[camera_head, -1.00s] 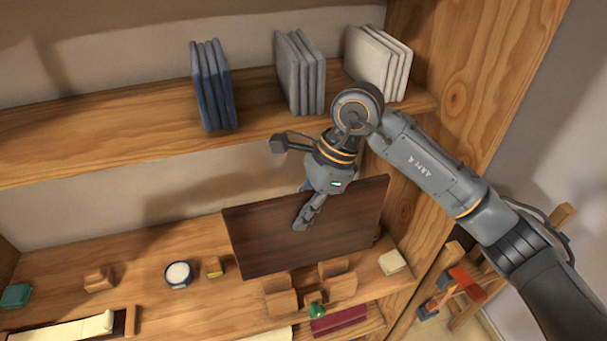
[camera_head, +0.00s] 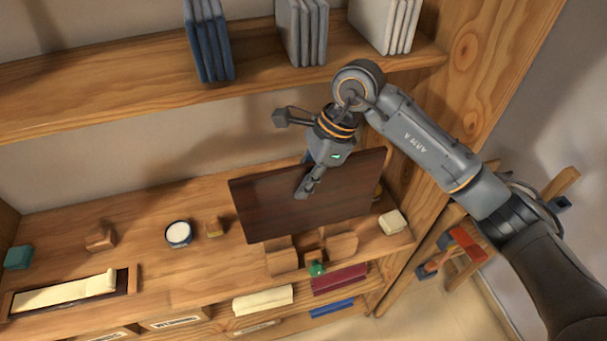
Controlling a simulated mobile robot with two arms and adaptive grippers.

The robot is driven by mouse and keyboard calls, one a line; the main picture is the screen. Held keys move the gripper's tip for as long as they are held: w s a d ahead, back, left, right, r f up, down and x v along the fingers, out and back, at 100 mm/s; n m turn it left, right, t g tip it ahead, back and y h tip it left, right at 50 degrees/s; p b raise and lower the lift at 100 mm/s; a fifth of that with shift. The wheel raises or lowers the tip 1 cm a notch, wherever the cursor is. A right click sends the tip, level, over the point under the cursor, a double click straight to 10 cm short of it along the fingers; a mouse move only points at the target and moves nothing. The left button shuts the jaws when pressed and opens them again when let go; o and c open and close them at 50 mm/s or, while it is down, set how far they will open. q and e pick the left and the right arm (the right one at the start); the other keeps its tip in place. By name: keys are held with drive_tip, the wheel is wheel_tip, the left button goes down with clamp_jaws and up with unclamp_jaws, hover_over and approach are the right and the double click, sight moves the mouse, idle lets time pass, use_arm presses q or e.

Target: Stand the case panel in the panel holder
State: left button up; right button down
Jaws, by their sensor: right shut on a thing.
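The case panel (camera_head: 345,200) is a dark brown wooden board, held upright and slightly tilted above the shelf. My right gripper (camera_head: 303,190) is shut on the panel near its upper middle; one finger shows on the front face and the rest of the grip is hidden. The panel holder (camera_head: 284,262) looks like the light wooden slotted blocks on the shelf just below the panel's lower edge. The panel covers part of the holder's back, and I cannot tell whether the two touch. My left gripper is not in view.
A white-topped round jar (camera_head: 178,234), small wooden blocks (camera_head: 101,238), a teal block (camera_head: 19,257) and a cream roll in a tray (camera_head: 70,291) stand left. A cream block (camera_head: 392,222) is right of the holder, a green knob (camera_head: 317,269) in front. Books stand on the upper shelf.

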sight(303, 213)
drive_tip(key=shift+f+b, duration=1.25)
drive_tip(key=shift+f, duration=2.9)
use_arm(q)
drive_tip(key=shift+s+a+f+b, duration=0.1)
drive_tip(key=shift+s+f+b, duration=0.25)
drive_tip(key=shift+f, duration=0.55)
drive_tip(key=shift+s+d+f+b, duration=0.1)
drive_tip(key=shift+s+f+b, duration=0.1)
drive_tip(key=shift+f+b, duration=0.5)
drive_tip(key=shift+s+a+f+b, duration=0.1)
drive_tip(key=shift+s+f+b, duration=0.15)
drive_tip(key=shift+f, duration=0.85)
use_arm(e)
drive_tip(key=shift+f, duration=1.25)
drive_tip(key=c, duration=1.3)
unclamp_jaws()
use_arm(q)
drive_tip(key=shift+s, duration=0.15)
use_arm(e)
drive_tip(key=shift+f, duration=0.1)
